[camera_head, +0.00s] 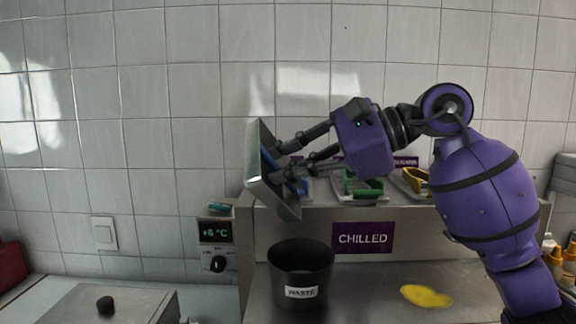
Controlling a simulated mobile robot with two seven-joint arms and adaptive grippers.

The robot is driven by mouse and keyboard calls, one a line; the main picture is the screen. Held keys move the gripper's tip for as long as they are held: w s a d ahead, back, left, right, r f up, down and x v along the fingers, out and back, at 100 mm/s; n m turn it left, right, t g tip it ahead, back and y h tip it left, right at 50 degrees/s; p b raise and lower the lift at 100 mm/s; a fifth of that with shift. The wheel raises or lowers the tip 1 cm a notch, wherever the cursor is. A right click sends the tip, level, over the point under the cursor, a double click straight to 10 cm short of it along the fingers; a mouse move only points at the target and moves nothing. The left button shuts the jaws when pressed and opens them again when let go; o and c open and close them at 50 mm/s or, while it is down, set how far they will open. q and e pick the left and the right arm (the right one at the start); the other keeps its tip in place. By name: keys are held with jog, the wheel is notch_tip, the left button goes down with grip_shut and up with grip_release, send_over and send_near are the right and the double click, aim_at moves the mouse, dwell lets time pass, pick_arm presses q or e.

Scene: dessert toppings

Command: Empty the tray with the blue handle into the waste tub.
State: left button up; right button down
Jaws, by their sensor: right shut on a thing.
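The metal tray (254,160) is tipped steeply on its side in the camera_head view, above and a little left of the waste tub. Its blue handle (270,161) shows between the fingers of my right gripper (283,163), which is shut on it. The tray's inside faces away to the left, so I cannot tell what is in it. The black waste tub (301,262), labelled WASTE, stands upright on the metal counter below. Its inside is dark and I see no contents. My left gripper is not in view.
Trays with a green handle (361,186) and a yellow handle (416,179) sit in the chilled unit (417,235) behind. A yellow spill (426,296) lies on the counter right of the tub. A lidded metal container (105,304) stands at the front left.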

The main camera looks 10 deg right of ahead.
jog(key=shift+a+r, duration=0.1)
jog(key=shift+a+h+p, duration=0.1)
jog(key=shift+h+p, duration=0.2)
jog(key=shift+p, duration=0.2)
jog(key=shift+w+a, duration=0.1)
jog(key=shift+a, duration=0.05)
jog(key=shift+a+g+h+p, duration=0.1)
jog(key=shift+g+h+p, duration=0.2)
jog(key=shift+h+p, duration=0.1)
